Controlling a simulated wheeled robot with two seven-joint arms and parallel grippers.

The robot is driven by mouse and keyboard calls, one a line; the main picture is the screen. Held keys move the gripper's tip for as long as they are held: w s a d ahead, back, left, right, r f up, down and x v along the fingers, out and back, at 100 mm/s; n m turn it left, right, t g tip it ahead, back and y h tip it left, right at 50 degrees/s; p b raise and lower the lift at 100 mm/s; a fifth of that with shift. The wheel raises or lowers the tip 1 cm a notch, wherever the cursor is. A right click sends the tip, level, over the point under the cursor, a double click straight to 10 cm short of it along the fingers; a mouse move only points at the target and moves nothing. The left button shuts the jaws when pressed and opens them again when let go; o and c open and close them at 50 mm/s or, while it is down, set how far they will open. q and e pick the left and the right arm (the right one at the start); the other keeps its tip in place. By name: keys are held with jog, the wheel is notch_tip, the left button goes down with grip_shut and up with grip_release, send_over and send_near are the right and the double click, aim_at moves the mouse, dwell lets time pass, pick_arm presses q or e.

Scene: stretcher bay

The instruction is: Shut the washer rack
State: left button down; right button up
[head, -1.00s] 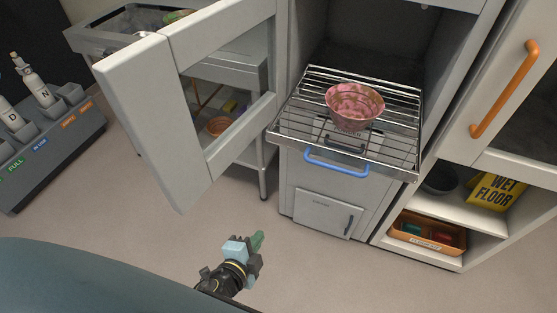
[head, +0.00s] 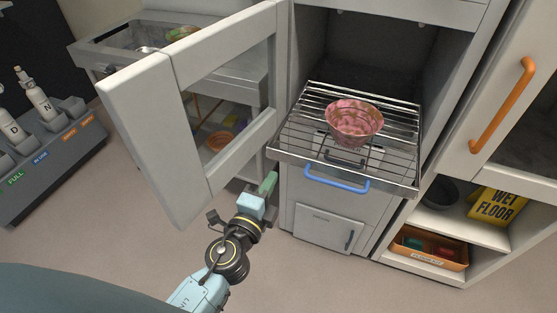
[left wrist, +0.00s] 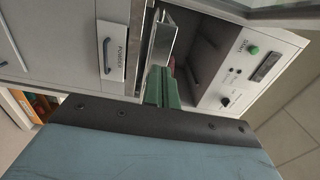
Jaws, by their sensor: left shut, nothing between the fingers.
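The washer rack (head: 400,165) is a wire shelf pulled out of the washer's open chamber, with a blue handle (head: 337,183) on its front. A pink patterned bowl (head: 354,123) stands on it. The washer door (head: 150,130), a light frame with a window, stands open to the left. My left gripper (head: 268,184), with green fingers, is shut and empty, left of the rack's front and below it, apart from the handle. The left wrist view shows the green fingers (left wrist: 162,86) near the rack's edge (left wrist: 164,42). My right gripper is out of view.
On the right, a cabinet with an orange handle (head: 503,104) has shelves with a wet floor sign (head: 496,206) and an orange tray (head: 430,248). A bottle rack (head: 50,150) is at left. The floor in front is clear.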

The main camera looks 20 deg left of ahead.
aim_at(283, 158)
pick_arm(q)
jog(key=w, duration=0.5)
jog(key=shift+w+p, duration=0.2)
jog(key=shift+p, duration=0.2)
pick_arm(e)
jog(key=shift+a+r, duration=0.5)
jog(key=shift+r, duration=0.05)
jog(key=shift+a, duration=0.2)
